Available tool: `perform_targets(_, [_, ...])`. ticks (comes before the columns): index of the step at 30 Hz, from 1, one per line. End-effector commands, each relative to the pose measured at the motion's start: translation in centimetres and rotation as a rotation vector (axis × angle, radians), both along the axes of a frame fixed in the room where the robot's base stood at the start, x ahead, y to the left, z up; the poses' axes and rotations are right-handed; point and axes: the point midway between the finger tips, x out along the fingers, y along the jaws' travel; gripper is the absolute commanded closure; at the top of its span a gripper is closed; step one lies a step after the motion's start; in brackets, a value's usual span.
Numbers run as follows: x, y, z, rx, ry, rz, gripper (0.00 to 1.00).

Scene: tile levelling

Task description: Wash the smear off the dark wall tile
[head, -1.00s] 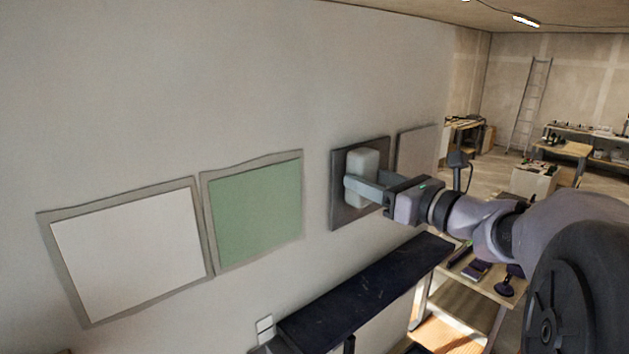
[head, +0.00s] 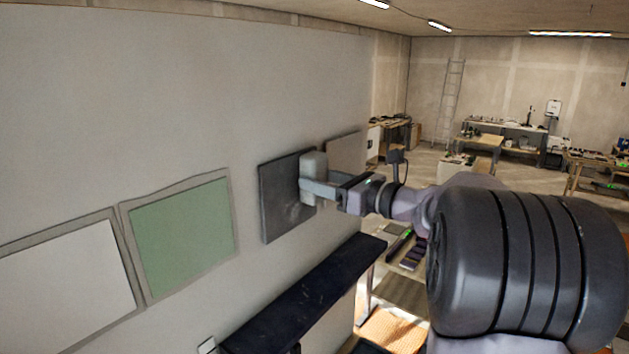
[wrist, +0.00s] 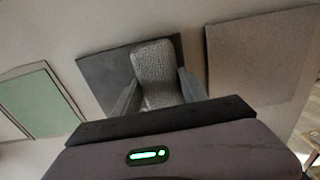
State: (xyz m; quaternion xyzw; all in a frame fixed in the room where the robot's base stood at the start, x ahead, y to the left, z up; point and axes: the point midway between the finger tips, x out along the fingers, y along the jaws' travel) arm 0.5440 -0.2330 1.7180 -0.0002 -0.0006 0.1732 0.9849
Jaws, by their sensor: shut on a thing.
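The dark wall tile (head: 280,205) is on the wall, between the green tile and a grey-beige tile. A faint pale smear (head: 294,211) shows on its lower middle. My gripper (head: 308,188) is shut on a light grey sponge-like block (head: 313,165), held upright at the dark tile's right part. In the wrist view the block (wrist: 157,70) sits between the two fingers, in front of the dark tile (wrist: 105,75). Whether the block touches the tile is hard to tell. The block and gripper hide part of the tile's right side.
The green tile (head: 182,235) and a white tile (head: 65,290) are to the left. The grey-beige tile (head: 345,152) is close on the right. A dark narrow shelf or bench (head: 310,290) runs below the tiles. Workbenches and a ladder (head: 452,100) stand far back.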

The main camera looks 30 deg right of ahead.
Motion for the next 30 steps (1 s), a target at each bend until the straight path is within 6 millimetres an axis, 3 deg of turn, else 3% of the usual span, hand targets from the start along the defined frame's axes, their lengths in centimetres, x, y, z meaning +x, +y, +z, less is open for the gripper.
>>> perform_targets(5, [0.5, -1.9, 0.2, -0.001, 0.001, -0.001, 0.83])
perform_targets(13, [0.4, -2.0, 0.0, -0.001, 0.001, -0.001, 0.83])
perform_targets(24, [-4.1, -3.7, -0.2, -0.001, 0.001, -0.002, 0.83])
perform_targets(30, [-5.1, -4.0, 0.0, -0.001, 0.001, 0.0, 0.83])
